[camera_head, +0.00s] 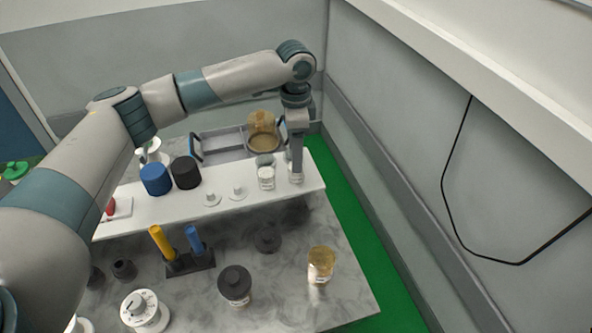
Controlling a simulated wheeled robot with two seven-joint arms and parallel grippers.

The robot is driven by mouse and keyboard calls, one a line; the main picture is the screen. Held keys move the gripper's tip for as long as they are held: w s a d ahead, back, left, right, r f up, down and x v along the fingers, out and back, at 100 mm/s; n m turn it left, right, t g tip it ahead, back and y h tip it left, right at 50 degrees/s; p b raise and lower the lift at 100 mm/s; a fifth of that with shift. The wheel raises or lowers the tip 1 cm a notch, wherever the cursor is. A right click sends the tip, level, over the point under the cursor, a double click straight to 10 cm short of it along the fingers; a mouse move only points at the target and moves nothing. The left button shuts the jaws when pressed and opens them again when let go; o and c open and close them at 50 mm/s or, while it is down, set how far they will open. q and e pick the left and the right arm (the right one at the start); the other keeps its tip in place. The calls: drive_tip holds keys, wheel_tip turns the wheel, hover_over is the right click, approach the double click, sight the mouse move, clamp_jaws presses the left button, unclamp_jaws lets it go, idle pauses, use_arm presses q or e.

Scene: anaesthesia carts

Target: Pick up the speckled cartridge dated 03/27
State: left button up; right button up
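My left arm reaches across from the left, and its gripper (297,170) points down at the right end of the white shelf (230,198). A small pale cartridge (296,178) stands right at its fingertips, partly hidden by them. The fingers overlap in this view, so I cannot tell whether they grip it. Another labelled cartridge (266,178) with a grey top stands just left of it. A gold-topped labelled cartridge (321,264) stands on the marble top at the front right. The dates are too small to read. My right gripper is not in view.
A blue cylinder (155,180), a black cylinder (187,173) and two small white knobs (238,192) stand on the shelf. Behind is a grey tray (222,142) with an amber container (262,128). A dark rack (190,262), a dark-topped jar (234,285) and a white dial (145,310) occupy the marble.

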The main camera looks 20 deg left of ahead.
use_arm(q)
drive_tip(key=shift+s+f+p, duration=0.1)
drive_tip(key=shift+f+p, duration=0.2)
wheel_tip(320, 180, down, 3)
drive_tip(key=shift+s+d+p, duration=0.1)
drive_tip(key=shift+p, duration=0.7)
drive_tip(key=shift+f, duration=0.45)
drive_tip(key=c, duration=1.2)
